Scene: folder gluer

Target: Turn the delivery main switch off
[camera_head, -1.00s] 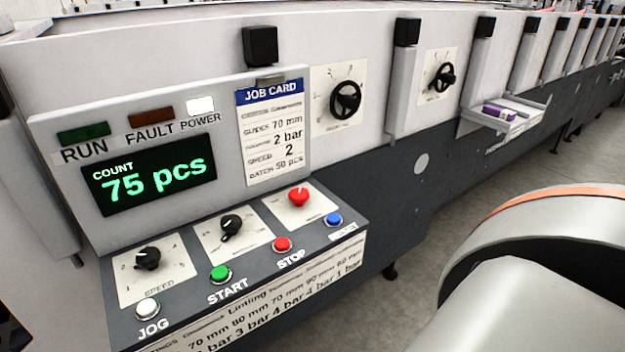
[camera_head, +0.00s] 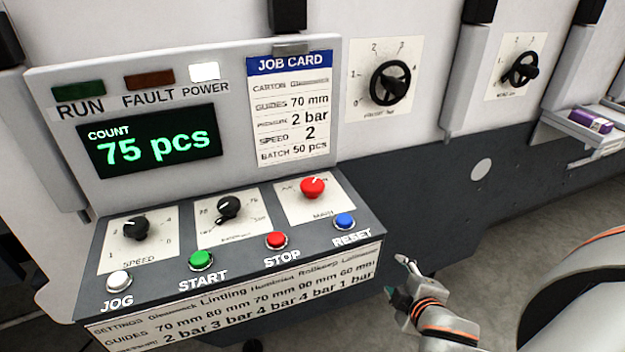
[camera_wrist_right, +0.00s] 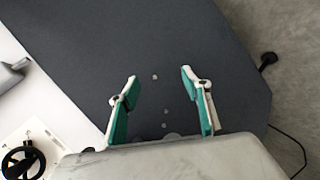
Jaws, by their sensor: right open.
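The main switch is a red knob (camera_head: 312,187) on a white plate marked MAIN, at the right of the control desk's upper row. It has a light pointer mark near its top. Its exact setting is too small to read. My right gripper (camera_head: 398,275) is low in front of the machine, to the right of and below the desk, apart from the knob. In the right wrist view the right gripper (camera_wrist_right: 158,80) is open and empty, with teal pads facing the dark machine panel (camera_wrist_right: 80,45). My left gripper is in neither view.
Speed knob (camera_head: 135,228), batch-side black knob (camera_head: 229,207), and JOG (camera_head: 118,281), START (camera_head: 201,260), STOP (camera_head: 275,240) and RESET (camera_head: 345,221) buttons crowd the desk. The lit display (camera_head: 150,147) reads 75 pcs. Two handwheels (camera_head: 390,83) (camera_head: 521,70) are on the machine wall.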

